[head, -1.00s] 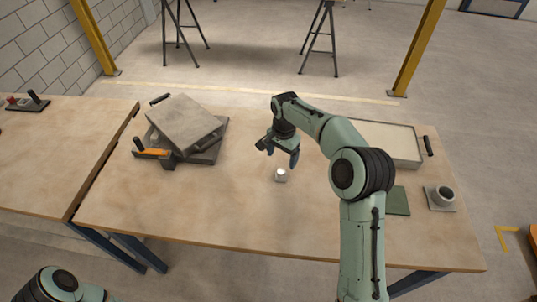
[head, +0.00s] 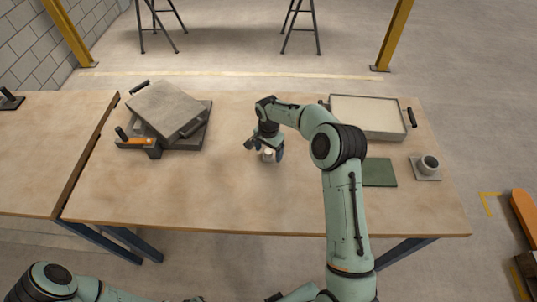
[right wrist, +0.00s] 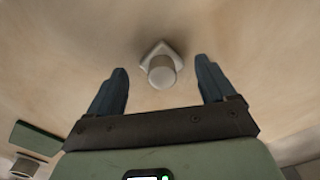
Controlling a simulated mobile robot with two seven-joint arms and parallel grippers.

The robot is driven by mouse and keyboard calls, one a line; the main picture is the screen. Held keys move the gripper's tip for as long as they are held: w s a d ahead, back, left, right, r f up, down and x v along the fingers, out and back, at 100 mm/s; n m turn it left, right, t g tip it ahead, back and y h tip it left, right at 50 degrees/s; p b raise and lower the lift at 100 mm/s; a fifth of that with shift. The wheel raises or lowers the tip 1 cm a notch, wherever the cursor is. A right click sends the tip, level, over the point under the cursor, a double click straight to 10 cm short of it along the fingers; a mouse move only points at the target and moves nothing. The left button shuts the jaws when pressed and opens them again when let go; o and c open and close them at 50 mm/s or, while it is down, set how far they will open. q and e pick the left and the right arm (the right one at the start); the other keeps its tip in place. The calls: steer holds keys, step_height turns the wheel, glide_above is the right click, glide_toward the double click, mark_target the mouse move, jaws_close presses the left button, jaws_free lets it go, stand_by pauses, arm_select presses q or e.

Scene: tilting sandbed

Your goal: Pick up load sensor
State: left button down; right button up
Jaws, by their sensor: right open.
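The load sensor (head: 268,154) is a small pale cylinder on the wooden table, partly hidden by my right gripper in the head view. In the right wrist view the load sensor (right wrist: 160,68) shows a round top on a squarish base, between and slightly beyond the fingertips. My right gripper (head: 266,155) is open and low over the sensor. In the right wrist view the fingers of my right gripper (right wrist: 162,82) stand apart on either side, not touching it. My left gripper is not in view; part of my left arm shows at bottom left.
A tilted grey slab on a base (head: 168,108) with an orange-handled part (head: 135,141) stands at left. A pale tray (head: 368,117), a green mat (head: 380,172) and a grey cup on a plate (head: 428,165) are at right. The table's middle front is clear.

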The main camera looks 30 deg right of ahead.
steer(key=shift+w+f, duration=0.1)
steer(key=shift+f, duration=0.85)
steer(key=shift+c, duration=0.4)
steer(key=c, duration=1)
